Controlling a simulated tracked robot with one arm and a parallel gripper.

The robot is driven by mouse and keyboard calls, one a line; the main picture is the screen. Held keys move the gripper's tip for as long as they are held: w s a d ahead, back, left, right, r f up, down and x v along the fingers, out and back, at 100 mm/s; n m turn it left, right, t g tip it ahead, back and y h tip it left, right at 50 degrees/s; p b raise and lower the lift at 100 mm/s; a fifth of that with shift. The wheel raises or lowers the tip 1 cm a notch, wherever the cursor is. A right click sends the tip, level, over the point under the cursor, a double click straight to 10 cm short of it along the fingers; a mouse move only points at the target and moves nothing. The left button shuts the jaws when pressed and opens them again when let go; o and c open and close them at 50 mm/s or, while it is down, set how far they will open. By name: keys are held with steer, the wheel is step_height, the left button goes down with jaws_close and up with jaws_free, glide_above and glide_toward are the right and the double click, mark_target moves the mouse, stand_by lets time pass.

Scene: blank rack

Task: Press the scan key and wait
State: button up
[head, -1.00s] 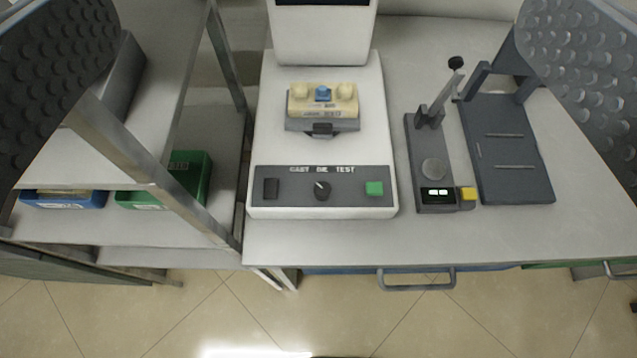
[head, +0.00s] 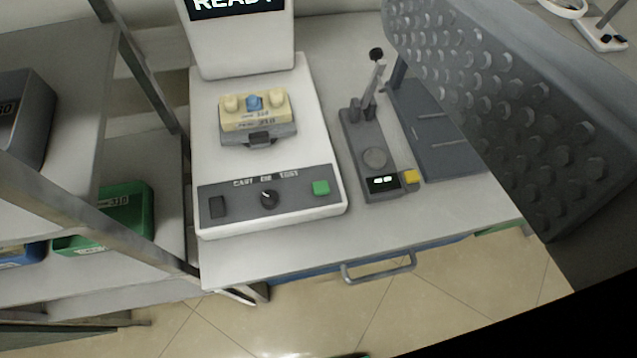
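A white tester (head: 225,155) stands on the bench, its panel lettered roughly "CAST DIE TEST". The panel has a green key (head: 321,187), a round knob (head: 269,198) and a dark switch (head: 218,207). No key is legibly marked "scan". The screen (head: 237,8) above reads "READY", cut by the top edge. A cream block (head: 274,111) with a blue middle piece sits in the tester's dark holder. One studded finger of my gripper (head: 525,105) fills the right; the other is out of view. Nothing is between them.
A metal-framed rack (head: 150,75) stands at the left, with a green bin (head: 135,205), a blue bin (head: 22,256) and a grey bin (head: 38,115). A dark stand (head: 430,145) is partly behind my finger. A drawer handle (head: 380,270) juts from the bench front.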

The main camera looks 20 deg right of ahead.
jaws_close()
stand_by(1.6)
